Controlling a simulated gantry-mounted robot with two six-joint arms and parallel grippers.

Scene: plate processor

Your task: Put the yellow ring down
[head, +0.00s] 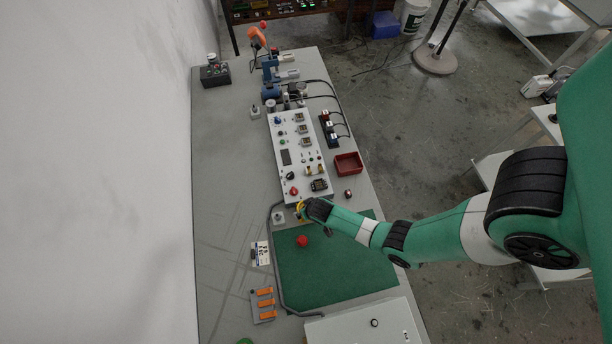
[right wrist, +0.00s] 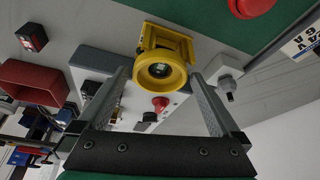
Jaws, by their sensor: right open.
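The yellow ring (right wrist: 162,84) shows in the right wrist view, with its round opening facing the camera and a dark part inside it. Behind it is a yellow block-shaped part (right wrist: 165,38); I cannot tell if the two are one piece. My right gripper (right wrist: 160,74) is open, with one finger on each side of the ring and a visible gap at both sides. In the head view my right gripper (head: 306,210) is at the near end of the white panel, and only a bit of yellow (head: 300,209) shows beside it. My left gripper is not in view.
The white control panel (head: 289,140) lies beyond the gripper. A green mat (head: 345,270) with a red knob-like object (head: 302,241) lies nearer. A red tray (head: 348,163) is to the right, and a small grey fixture (head: 278,217) to the left. The left bench strip is mostly clear.

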